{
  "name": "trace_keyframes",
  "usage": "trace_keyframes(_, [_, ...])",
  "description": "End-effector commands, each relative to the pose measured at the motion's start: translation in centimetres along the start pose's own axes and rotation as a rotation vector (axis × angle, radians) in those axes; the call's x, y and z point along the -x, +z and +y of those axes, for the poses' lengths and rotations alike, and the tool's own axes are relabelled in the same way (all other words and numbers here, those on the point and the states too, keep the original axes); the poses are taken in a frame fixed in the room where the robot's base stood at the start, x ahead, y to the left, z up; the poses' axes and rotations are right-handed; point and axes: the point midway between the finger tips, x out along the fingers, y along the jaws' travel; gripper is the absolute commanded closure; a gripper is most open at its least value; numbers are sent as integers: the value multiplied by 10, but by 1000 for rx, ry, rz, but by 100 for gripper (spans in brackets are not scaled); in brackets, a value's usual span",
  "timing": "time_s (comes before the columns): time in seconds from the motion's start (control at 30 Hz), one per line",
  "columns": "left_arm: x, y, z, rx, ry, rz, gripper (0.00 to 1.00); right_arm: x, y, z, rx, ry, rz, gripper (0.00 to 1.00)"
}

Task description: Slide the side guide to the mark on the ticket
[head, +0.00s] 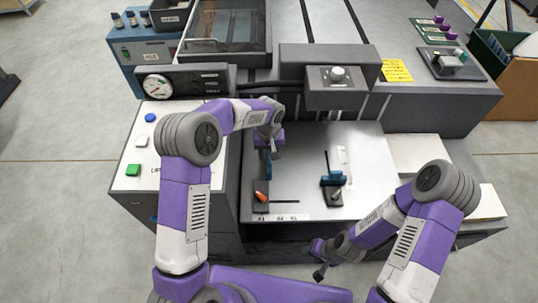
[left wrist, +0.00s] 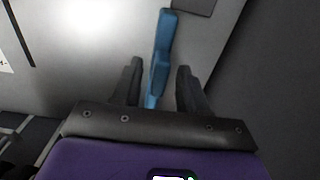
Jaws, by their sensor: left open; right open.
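The side guide is a dark block with an orange knob (head: 261,196) and a blue upright plate (head: 264,168). It sits at the left end of a short slot, above the "A3" end of a size scale (head: 281,218). My left gripper (head: 273,152) is over the blue plate. In the left wrist view the open fingers (left wrist: 160,85) stand either side of the blue plate (left wrist: 162,45), with gaps showing. The yellow ticket (head: 396,70) lies on the machine's right top; its writing is too small to read. My right gripper (head: 320,264) is open and empty, in front of the tray.
A panel with buttons and a dial (head: 157,84) is left. A grey head with a knob (head: 337,75) overhangs the tray's back.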

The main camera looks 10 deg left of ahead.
Motion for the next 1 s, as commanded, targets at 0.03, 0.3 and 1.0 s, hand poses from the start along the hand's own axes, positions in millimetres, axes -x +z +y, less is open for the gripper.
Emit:
trace_keyframes(0.03, [-2,0,0,0,0,0,57,-1,0,0,0,0,0,57])
trace_keyframes(0.3, [-2,0,0,-1,0,0,60,0,0,0,0,0,1,57])
trace_keyframes(1.0, [-1,0,23,-5,1,1,100,6,0,-2,0,0,0,57])
